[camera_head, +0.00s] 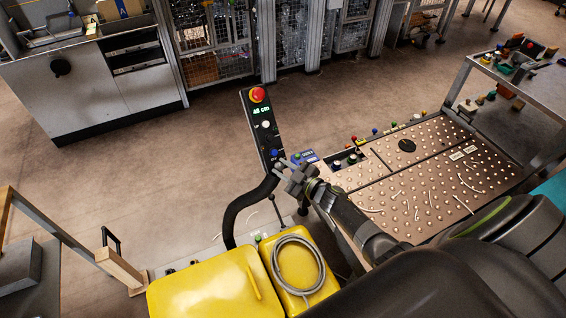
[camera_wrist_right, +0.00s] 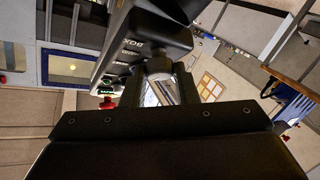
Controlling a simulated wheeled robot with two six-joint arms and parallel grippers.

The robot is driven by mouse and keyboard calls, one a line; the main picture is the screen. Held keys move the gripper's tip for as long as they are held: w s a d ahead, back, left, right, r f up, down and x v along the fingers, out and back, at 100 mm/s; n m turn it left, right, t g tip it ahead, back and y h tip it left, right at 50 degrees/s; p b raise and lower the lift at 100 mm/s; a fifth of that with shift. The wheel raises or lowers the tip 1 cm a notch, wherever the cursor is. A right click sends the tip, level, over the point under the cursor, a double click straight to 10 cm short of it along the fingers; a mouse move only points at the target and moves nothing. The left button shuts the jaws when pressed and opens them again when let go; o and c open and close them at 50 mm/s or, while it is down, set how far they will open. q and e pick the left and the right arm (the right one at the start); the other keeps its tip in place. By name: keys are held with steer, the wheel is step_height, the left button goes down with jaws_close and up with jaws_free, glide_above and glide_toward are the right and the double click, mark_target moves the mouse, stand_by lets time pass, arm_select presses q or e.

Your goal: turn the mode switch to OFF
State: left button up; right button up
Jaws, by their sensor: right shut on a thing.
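The black control panel (camera_head: 262,128) stands upright near the middle of the head view. It carries a red mushroom button (camera_head: 258,94), a lit green display (camera_head: 262,109), a white button and a blue button. My right gripper (camera_head: 282,166) is at the panel's lower right edge. In the wrist view my right gripper (camera_wrist_right: 160,88) is shut on a round grey knob (camera_wrist_right: 159,67) on the panel's face, which I take to be the mode switch. The fingers hide part of it, and its pointed-to position cannot be read. My left gripper is not in view.
A roller-ball table (camera_head: 400,195) with small coloured buttons lies to the right of the panel. A yellow casing (camera_head: 205,285) with a coiled grey cable (camera_head: 298,265) is below. A curved black tube (camera_head: 238,210) runs beneath the panel. Open floor lies behind.

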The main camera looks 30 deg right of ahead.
steer(key=shift+r+n+g+y+p, duration=0.1)
steer(key=shift+n+g+y+p, duration=0.45)
steer(key=shift+n, duration=0.55)
steer(key=o, duration=1)
steer(key=v, duration=1.7)
steer(key=shift+d+b, duration=0.25)
steer(key=shift+b, duration=0.1)
steer(key=shift+s+f, duration=0.15)
steer(key=shift+f, duration=0.1)
